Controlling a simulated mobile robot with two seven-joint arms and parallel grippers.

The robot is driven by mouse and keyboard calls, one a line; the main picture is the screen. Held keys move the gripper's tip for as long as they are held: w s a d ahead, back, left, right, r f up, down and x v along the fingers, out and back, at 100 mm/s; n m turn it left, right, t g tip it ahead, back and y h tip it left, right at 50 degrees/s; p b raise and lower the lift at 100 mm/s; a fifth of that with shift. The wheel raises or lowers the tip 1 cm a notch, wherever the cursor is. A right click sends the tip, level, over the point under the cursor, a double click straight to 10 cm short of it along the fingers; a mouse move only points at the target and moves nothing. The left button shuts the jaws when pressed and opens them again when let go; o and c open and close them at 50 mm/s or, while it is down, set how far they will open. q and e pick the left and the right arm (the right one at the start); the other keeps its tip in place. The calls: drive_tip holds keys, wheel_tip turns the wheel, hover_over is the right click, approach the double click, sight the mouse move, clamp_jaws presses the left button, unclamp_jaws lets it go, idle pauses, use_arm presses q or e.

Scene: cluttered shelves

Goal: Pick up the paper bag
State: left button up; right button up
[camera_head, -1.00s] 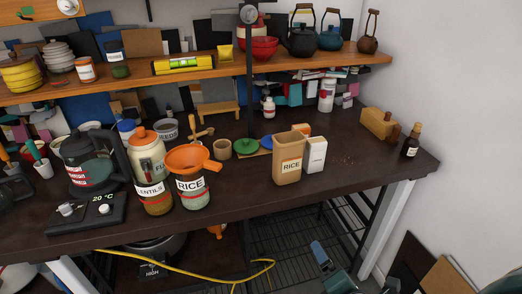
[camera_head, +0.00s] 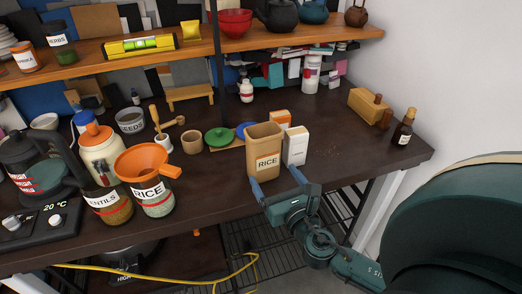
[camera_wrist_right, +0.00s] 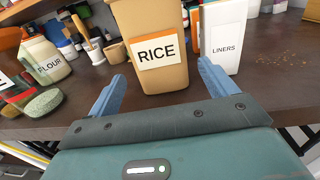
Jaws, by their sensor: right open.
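The tan paper bag (camera_head: 264,150) with a "RICE" label stands upright and open-topped near the front edge of the dark table. It fills the top middle of the right wrist view (camera_wrist_right: 150,22). My right gripper (camera_head: 275,180) is open and empty, low at the front of the bag. In the wrist view, its blue fingers (camera_wrist_right: 161,78) point toward the bag, one on each side of its lower part. The right finger overlaps the base of the white box in that view; contact cannot be told. My left gripper is not in view.
A white "LINERS" box (camera_head: 295,147) stands close to the bag's right, with an orange-and-white box (camera_head: 280,117) behind. Left are an orange funnel (camera_head: 147,161) on a rice jar, a wooden cup (camera_head: 192,143) and a green lid (camera_head: 218,137).

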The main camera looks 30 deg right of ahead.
sight(261, 156)
drive_tip(key=w, duration=0.3)
drive_tip(key=w+d, duration=0.1)
drive_tip(key=w, duration=0.2)
drive_tip(key=w+p, duration=0.1)
drive_tip(key=w, duration=0.2)
drive_tip(key=shift+w+d+f, duration=0.15)
drive_tip(key=shift+d+f, duration=0.05)
drive_tip(key=shift+d, duration=0.05)
drive_tip(key=shift+c, duration=0.2)
drive_tip(key=c, duration=0.9)
